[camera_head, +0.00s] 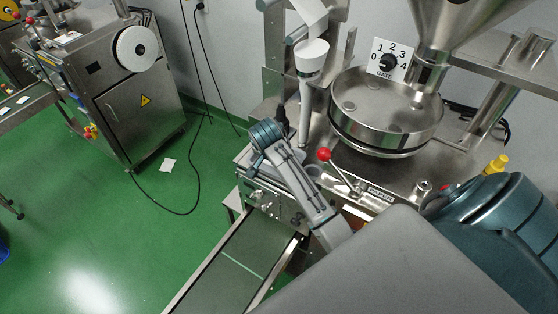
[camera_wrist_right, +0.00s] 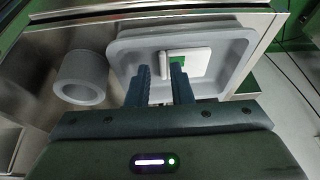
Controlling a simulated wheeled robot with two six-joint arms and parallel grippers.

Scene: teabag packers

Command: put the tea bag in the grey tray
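The grey tray (camera_wrist_right: 236,84) fills the upper middle of the right wrist view, a shallow square dish with a raised rim. The tea bag, white with a green tag (camera_wrist_right: 177,67), appears to lie on the tray floor, just beyond my fingertips. My right gripper (camera_wrist_right: 161,66) points into the tray with its two dark fingers apart. The right fingertip covers part of the tea bag. I see no clear grip on it. In the head view my right arm reaches over the machine from the lower right, and its fingers are hidden. My left gripper is not in view.
A grey round cup (camera_wrist_right: 80,78) stands left of the tray. In the head view, a steel bowl (camera_head: 385,112) and red-knobbed lever (camera_head: 324,155) are near my arm. A conveyor belt (camera_head: 235,262) runs toward the lower left. Green floor lies beyond it.

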